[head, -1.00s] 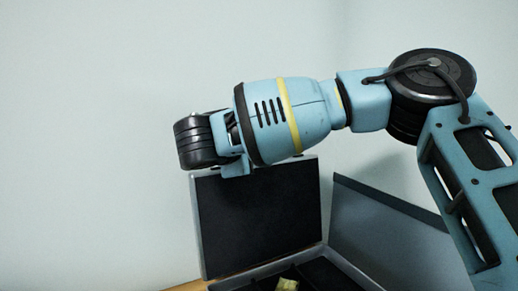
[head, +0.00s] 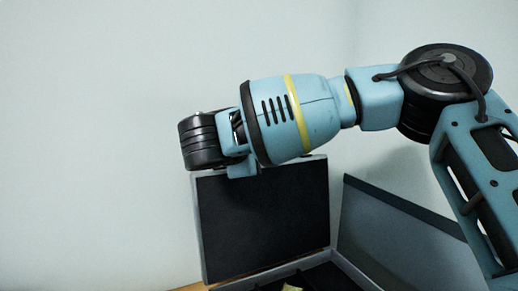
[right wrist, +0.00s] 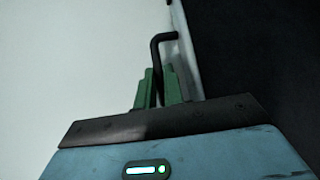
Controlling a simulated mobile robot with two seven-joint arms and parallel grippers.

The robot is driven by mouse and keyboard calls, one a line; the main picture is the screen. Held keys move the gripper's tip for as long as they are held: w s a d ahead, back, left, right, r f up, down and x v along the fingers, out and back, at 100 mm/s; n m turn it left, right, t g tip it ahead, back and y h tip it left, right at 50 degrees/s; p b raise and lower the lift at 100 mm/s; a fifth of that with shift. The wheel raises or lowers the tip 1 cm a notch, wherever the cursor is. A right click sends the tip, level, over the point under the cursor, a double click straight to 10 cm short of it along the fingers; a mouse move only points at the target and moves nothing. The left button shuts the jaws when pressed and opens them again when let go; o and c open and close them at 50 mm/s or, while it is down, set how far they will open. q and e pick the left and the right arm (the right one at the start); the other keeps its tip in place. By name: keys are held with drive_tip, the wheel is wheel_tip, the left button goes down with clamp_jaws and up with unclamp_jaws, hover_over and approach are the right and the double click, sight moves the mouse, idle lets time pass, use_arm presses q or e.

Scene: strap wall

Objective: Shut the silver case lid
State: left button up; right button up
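The silver case lid (head: 265,218) stands upright in the head view, its dark inside facing me and its light metal rim around it. The front of the case (head: 352,268) is cut off at the bottom of the picture. My right arm reaches over from the right, with its wrist at the lid's top edge; the fingers are hidden there. In the right wrist view my right gripper (right wrist: 158,90) has its green fingers closed around a black bent handle (right wrist: 163,42) beside the lid's edge (right wrist: 187,52). My left gripper is not in view.
A grey panel (head: 400,238) stands just right of the case, below my right arm. A small yellowish item (head: 292,288) lies inside the case. A strip of wooden surface (head: 188,287) shows at the lower left. The pale wall behind is bare.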

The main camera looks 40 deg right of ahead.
clamp_jaws()
